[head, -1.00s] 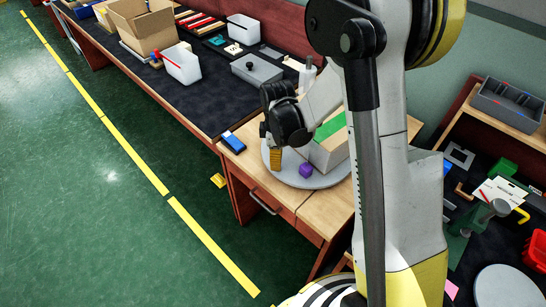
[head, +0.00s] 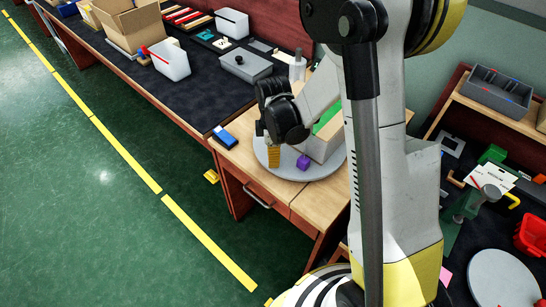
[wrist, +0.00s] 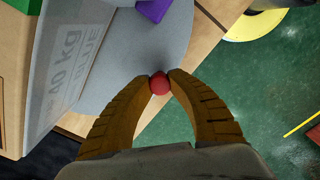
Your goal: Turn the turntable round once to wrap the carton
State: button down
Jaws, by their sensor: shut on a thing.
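The round grey turntable (head: 325,168) sits on the wooden bench. The carton (head: 322,147), pale with green on its top (head: 328,118), stands on it, partly hidden by my arm. A purple block (head: 303,162) lies near the turntable's front edge and shows in the wrist view (wrist: 153,9). My gripper (head: 273,157), with yellow-brown fingers, is at the turntable's left rim. In the wrist view its fingertips (wrist: 160,80) are closed on a small red knob (wrist: 160,87) at the grey disc's edge. A pale surface lettered "40 kg BLUE" (wrist: 70,70) shows at left there.
A blue item (head: 224,137) lies on the bench left of the turntable. A grey lidded box (head: 245,66) and white bins (head: 169,60) stand on the dark mat behind. The green floor at left is open. A cluttered dark bench is at right.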

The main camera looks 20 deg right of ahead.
jog(key=c, duration=1.2)
grip_release()
jog(key=shift+o, duration=0.2)
notch_tip(320, 180, up, 12)
